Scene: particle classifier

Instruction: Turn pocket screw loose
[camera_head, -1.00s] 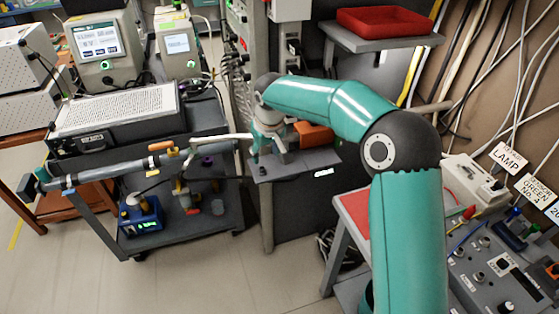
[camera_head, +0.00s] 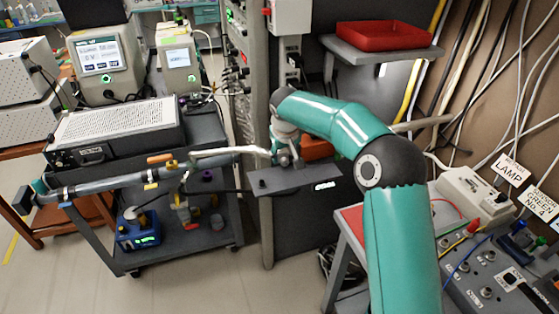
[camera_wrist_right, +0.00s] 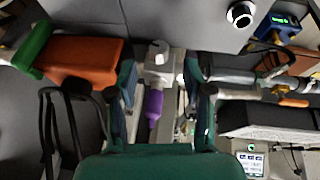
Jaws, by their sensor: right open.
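My right gripper (camera_head: 287,160) is at the left end of the grey shelf (camera_head: 295,180), at its back edge. Its two fingers (camera_wrist_right: 162,110) stand apart in the right wrist view. Between them a pale grey knobbed part (camera_wrist_right: 158,60) and a purple piece (camera_wrist_right: 153,107) show, with no visible grip on either. A small dark knob (camera_head: 262,184) stands on the shelf, left of the gripper. A dark knob with a pale rim (camera_wrist_right: 241,14) stands on a grey surface in the wrist view. I cannot tell for certain which part is the pocket screw. My left gripper is not in view.
An orange block (camera_head: 318,147) is behind the shelf; an orange block with a green end (camera_wrist_right: 85,60) shows in the wrist view. A cart (camera_head: 222,232) with a tube (camera_head: 110,183) and blue device (camera_head: 138,230) stands left. A control panel (camera_head: 490,265) is at right.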

